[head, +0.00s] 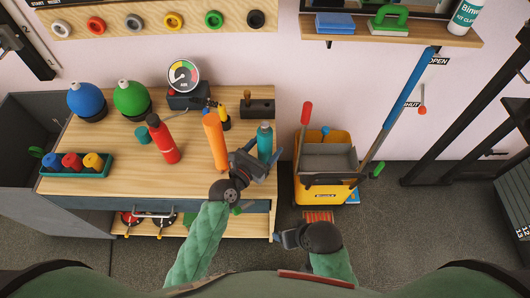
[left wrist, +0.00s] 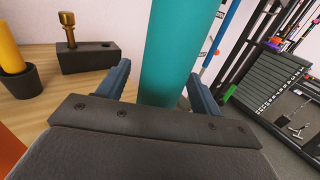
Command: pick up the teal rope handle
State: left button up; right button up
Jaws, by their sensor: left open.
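The teal rope handle (head: 264,138) is an upright teal cylinder with a grey top, near the right end of the wooden workbench (head: 95,140). My left gripper (head: 256,163) is at it. In the left wrist view the teal handle (left wrist: 178,55) stands between the two spread blue-grey fingers, and its lower part is hidden behind the gripper body. I cannot tell whether either finger touches it. My right gripper (head: 284,238) is low, right of the bench and away from the handle; its jaw opening is unclear.
An orange cylinder (head: 214,138) stands left of the teal handle, and a red bottle (head: 163,140) farther left. A dark block with a brass peg (head: 258,107) lies behind. A yellow mop bucket (head: 328,188) stands on the floor at right.

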pick_arm(q)
jog(key=shift+w+d, duration=0.4)
jog(key=shift+w, duration=0.1)
jog(key=shift+w+d, duration=0.1)
jog(key=shift+w, duration=0.05)
jog(key=c, duration=1.3)
jog(key=shift+r, duration=0.15)
